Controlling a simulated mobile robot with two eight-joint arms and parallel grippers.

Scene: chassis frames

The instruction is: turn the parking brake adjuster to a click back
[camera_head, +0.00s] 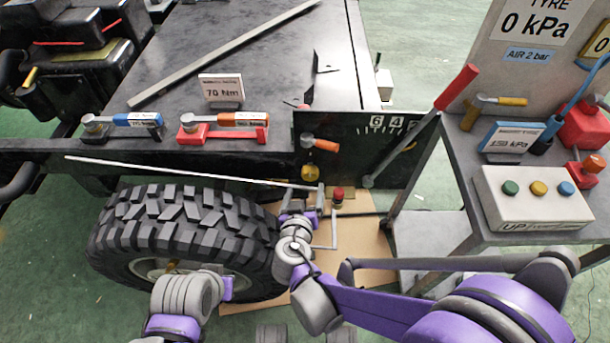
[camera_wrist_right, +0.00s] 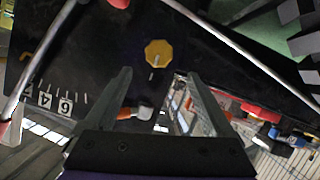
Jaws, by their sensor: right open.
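The yellow eight-sided knob (camera_wrist_right: 158,53), which looks like the adjuster, sits on a dark plate (camera_wrist_right: 100,50) in the right wrist view. A pale mark shows at its lower edge. In the head view the knob (camera_head: 310,173) is below an orange-handled lever (camera_head: 320,144). My right gripper (camera_wrist_right: 160,76) is open and empty; the knob appears beyond its fingertips, between their lines. In the head view the right gripper (camera_head: 308,192) is just below the knob; I cannot tell contact. My left wrist (camera_head: 228,287) is by the tyre; its fingers cannot be made out.
A large tyre (camera_head: 185,235) stands left of my right gripper. A thin pale rod (camera_head: 190,174) crosses above it. A red-handled bar (camera_head: 425,120) leans right of the plate. A grey stand with a button box (camera_head: 535,205) is at right. Torque tools (camera_head: 225,125) lie on the chassis.

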